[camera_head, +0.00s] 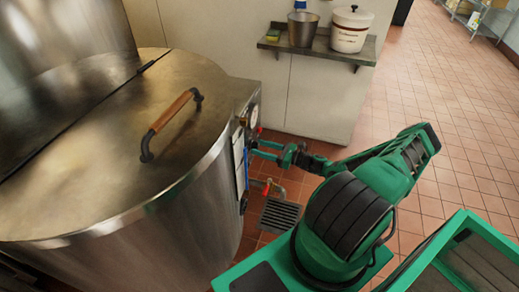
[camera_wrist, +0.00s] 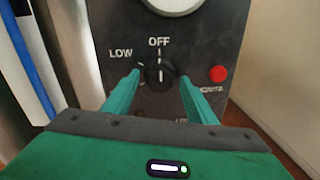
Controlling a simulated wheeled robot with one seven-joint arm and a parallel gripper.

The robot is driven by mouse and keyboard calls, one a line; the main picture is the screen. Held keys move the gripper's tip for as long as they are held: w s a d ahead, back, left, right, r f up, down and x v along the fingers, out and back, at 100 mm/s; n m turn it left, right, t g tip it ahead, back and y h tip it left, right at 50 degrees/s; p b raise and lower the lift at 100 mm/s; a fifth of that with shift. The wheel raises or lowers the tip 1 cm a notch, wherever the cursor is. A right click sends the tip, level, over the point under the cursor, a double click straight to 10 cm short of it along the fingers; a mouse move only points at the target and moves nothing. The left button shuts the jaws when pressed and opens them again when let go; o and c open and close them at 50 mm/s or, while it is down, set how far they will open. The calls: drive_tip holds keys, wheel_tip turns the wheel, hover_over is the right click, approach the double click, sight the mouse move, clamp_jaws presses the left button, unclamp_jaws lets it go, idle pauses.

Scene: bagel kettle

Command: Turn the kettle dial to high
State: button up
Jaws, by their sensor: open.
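The kettle (camera_head: 110,130) is a large round steel vessel on the left in the head view, with its lid down. Its control panel (camera_wrist: 215,30) fills the middle of the wrist view. The black dial (camera_wrist: 160,74) sits on the panel below the "OFF" label, with a white mark pointing up toward "OFF". "LOW" is printed up and left of it. My gripper (camera_wrist: 161,88) is open, with one green finger on each side of the dial. I cannot tell whether the fingers touch it. In the head view my gripper (camera_head: 262,150) is at the panel's side. Lower labels are partly hidden.
A red button (camera_wrist: 218,73) is right of the dial. A white gauge (camera_wrist: 170,4) is above it. A wall shelf (camera_head: 318,48) holds a metal pot (camera_head: 302,30) and a white bucket (camera_head: 350,30). A floor drain (camera_head: 279,215) lies below my arm. Tiled floor is open at right.

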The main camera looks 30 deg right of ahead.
drive_tip(key=shift+w, duration=0.15)
drive_tip(key=shift+c, duration=0.4)
drive_tip(key=c, duration=1)
